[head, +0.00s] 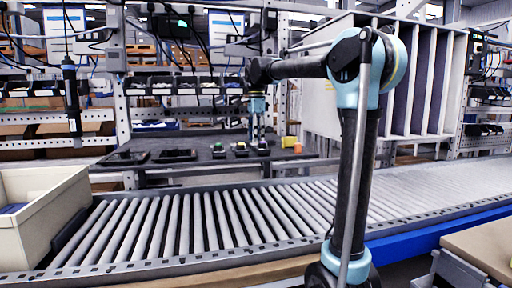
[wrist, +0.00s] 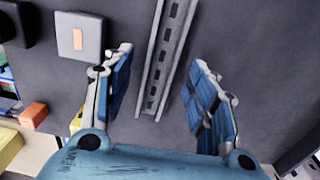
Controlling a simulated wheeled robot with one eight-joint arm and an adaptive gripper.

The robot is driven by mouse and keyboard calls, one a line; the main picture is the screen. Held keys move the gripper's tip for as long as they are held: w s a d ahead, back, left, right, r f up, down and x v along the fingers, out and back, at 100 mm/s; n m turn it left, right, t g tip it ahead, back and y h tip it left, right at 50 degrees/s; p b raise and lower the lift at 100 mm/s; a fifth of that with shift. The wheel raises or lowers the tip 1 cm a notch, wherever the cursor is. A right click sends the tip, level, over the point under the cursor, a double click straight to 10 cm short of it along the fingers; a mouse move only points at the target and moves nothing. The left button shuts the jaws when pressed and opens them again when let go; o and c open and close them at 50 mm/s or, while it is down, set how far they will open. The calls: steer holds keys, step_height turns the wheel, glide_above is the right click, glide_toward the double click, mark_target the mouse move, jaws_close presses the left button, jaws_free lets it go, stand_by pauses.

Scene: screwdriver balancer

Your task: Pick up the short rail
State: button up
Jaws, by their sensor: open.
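A grey metal rail (wrist: 158,90) with a row of slots lies on the dark worktop (wrist: 245,60) in the wrist view. It runs from the top edge down between my fingers, closer to the left finger at its near end. My gripper (wrist: 160,60) is open, with blue-padded fingers on either side of the rail and a gap to each. In the head view my gripper (head: 258,128) points down over the dark table (head: 200,142) behind the conveyor. I cannot make out the rail in the head view.
A grey box with an orange patch (wrist: 80,38) is left of my left finger. An orange block (wrist: 33,115) and a yellow block (wrist: 9,147) are at lower left. Dark trays (head: 176,155) lie on the table. A roller conveyor (head: 190,225) and beige crate (head: 45,215) are in front.

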steer(key=shift+f, duration=0.65)
jaws_close()
steer(key=shift+r, duration=0.1)
